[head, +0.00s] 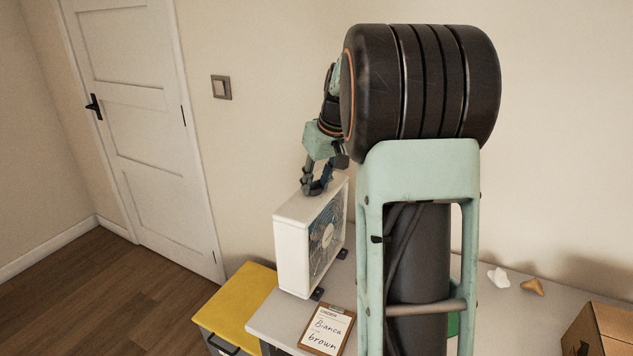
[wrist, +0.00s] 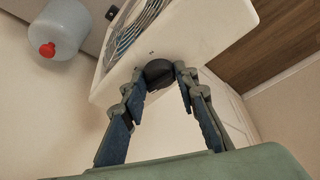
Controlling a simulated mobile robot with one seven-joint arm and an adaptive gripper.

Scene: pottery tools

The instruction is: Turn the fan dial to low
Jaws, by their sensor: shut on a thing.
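The white box fan (head: 292,255) stands upright at the left end of the grey table, its blue-bladed grille facing right in the head view. My gripper (head: 318,190) reaches down onto the top of the fan. In the wrist view the fan's white casing (wrist: 205,42) carries a round dark dial (wrist: 158,72). My gripper (wrist: 160,80) has its two fingers on either side of this dial and is shut on it. The dial is hidden by the fingers in the head view. Its setting and any markings cannot be read.
A clipboard (head: 327,329) lies in front of the fan. A yellow-topped cabinet (head: 236,300) adjoins the table (head: 510,325). Small white (head: 498,277) and brown (head: 532,287) pieces and a cardboard box (head: 606,335) are at the right. A red-capped jug (wrist: 66,30) shows in the wrist view.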

